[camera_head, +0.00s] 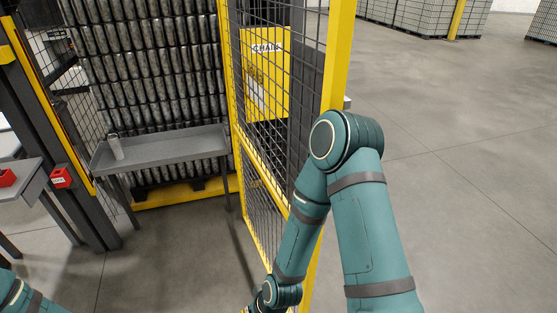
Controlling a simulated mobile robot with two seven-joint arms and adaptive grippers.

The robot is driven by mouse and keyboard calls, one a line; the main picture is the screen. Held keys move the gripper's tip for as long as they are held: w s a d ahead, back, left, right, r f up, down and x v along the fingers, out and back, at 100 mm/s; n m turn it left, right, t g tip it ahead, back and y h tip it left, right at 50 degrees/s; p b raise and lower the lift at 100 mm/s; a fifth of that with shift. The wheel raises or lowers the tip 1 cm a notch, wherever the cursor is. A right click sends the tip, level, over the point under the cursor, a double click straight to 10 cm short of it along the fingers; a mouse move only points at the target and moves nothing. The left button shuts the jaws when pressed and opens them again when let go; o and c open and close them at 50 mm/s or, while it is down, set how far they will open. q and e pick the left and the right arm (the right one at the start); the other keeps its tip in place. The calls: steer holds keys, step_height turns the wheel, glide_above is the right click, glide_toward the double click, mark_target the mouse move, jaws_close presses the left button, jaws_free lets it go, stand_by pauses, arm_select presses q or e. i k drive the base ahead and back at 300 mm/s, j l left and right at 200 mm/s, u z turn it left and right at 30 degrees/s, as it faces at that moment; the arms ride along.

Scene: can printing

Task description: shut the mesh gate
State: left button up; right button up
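The mesh gate (338,62) has a yellow frame with dark wire mesh and stands upright in the middle of the head view. It stands open, angled toward me, with its near edge on the right and its far edge by the stacked cans. My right arm is bent in front of the gate's near edge and hides part of it. Its forearm runs down to the bottom edge, and its gripper is out of view. Only a piece of my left arm shows at the bottom left; its gripper is out of view. Whether my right arm touches the gate cannot be told.
A grey table (180,148) with one can (115,147) stands in the opening, before a wall of stacked cans (160,60). A dark post with a red box (61,177) stands at the left. A yellow sign (265,75) shows behind the mesh. The floor at right is clear.

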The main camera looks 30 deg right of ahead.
mark_target(319, 78)
steer(key=l, duration=0.5)
steer(key=k+l+u, duration=0.15)
steer(key=l, duration=0.35)
steer(key=i+l, duration=0.1)
steer(key=l, duration=0.5)
steer(key=i+l, duration=0.1)
steer(key=l, duration=0.5)
steer(key=j, duration=0.3)
steer(key=i+j, duration=0.1)
steer(key=j, duration=0.25)
steer(key=u, duration=0.05)
